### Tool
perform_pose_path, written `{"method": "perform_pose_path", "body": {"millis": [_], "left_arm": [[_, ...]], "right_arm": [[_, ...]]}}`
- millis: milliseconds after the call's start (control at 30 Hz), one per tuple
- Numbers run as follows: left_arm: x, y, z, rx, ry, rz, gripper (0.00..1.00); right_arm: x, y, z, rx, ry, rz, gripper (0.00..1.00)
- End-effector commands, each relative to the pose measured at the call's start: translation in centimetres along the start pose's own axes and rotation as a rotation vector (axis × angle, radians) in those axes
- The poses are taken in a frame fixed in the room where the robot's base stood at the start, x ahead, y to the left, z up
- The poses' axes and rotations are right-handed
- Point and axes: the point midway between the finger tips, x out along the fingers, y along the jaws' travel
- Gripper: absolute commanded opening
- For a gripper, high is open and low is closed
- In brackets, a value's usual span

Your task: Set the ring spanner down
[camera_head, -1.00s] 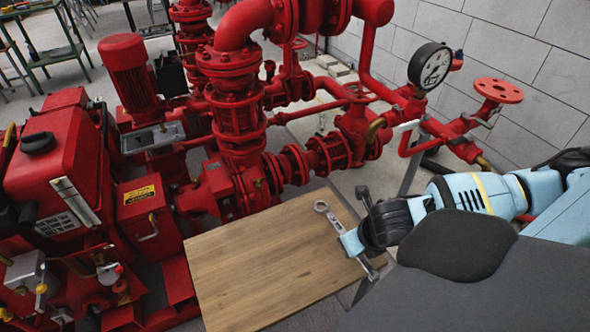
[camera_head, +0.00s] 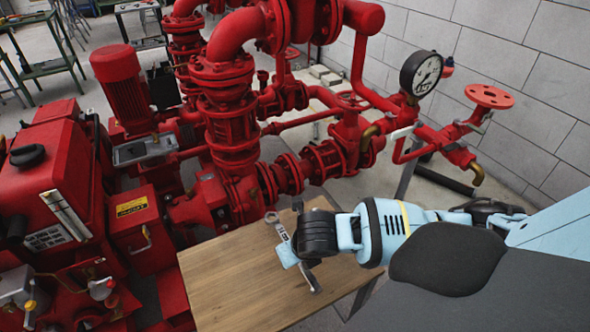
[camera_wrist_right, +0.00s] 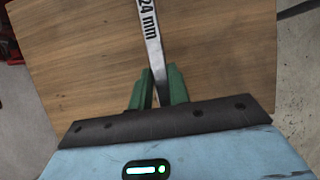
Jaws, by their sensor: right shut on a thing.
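The ring spanner (camera_head: 285,238) is a silver bar with its ring end pointing away from me, over the wooden tabletop (camera_head: 222,285). My right gripper (camera_head: 288,254) is shut on its shank. In the right wrist view, the green fingers (camera_wrist_right: 157,90) pinch the spanner (camera_wrist_right: 150,35), and a "24 mm" mark shows on it. The wooden board (camera_wrist_right: 80,55) lies behind it there. I cannot tell whether the spanner touches the tabletop or is slightly above it. My left gripper is out of view.
Red pump pipework (camera_head: 230,115) and a red engine unit (camera_head: 70,190) stand close behind and left of the table. A pressure gauge (camera_head: 421,75) is on pipes at the right, before a grey block wall (camera_head: 530,80). The tabletop's left and near parts are bare.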

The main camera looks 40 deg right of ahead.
Motion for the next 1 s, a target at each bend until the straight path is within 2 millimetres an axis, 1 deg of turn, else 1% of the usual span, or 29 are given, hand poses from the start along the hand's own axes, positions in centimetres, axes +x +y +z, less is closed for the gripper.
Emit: {"method": "perform_pose_path", "body": {"millis": [33, 67, 200, 267, 333, 500, 533, 667, 1000], "left_arm": [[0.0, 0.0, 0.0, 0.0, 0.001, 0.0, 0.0], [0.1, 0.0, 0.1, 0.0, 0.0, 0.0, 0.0], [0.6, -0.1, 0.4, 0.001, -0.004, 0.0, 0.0], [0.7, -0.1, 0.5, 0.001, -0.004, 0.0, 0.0], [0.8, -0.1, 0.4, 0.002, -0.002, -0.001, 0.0], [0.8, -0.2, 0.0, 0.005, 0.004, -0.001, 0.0], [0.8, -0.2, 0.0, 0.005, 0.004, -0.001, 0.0], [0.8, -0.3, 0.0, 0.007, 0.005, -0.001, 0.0], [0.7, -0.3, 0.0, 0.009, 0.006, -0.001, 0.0]], "right_arm": [[0.1, 0.6, 0.3, 0.0, -0.002, 0.005, 0.0], [0.3, 0.7, 0.2, 0.0, 0.0, 0.003, 0.0], [2.5, 0.6, -1.0, 0.0, 0.003, 0.0, 0.0], [3.1, 0.6, -1.2, 0.0, 0.002, 0.001, 0.0], [3.3, 0.6, -1.3, 0.0, -0.001, 0.001, 0.0], [3.3, 0.6, -1.2, -0.001, -0.002, 0.001, 0.0], [3.3, 0.6, -1.3, -0.001, 0.0, 0.001, 0.22], [3.3, 0.6, -1.3, -0.001, 0.0, 0.001, 0.39], [3.0, 0.6, -1.2, -0.001, -0.001, 0.001, 0.39]]}}
